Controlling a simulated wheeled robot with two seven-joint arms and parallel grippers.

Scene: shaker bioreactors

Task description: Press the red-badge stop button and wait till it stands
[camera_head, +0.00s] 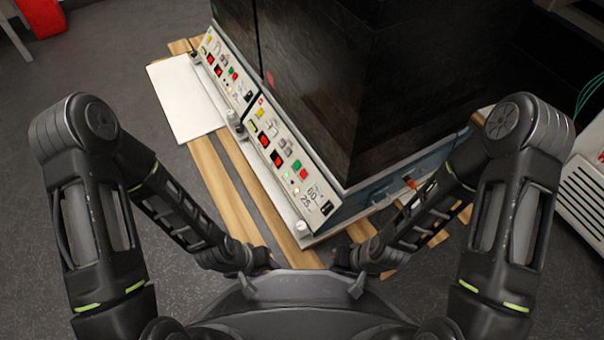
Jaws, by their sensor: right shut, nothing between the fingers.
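Two stacked-looking dark shaker units stand side by side, each with a slanted white control panel. The near panel (290,165) has red displays, a green button (296,164), a red button (303,174) and lit indicators. A small red mark (261,101) sits at its upper corner; I cannot tell for certain that it is the badge. The far panel (228,70) has a similar layout with a small red button (238,76). Both my arms bend down to the bottom middle, apart from the panels. Neither gripper's fingers can be made out behind my body.
The units stand on a wood-striped surface (232,190) with a white board (183,98) at its left. A white vented box (584,192) stands at the right edge. A red object (42,17) is at the top left. Grey floor is open on the left.

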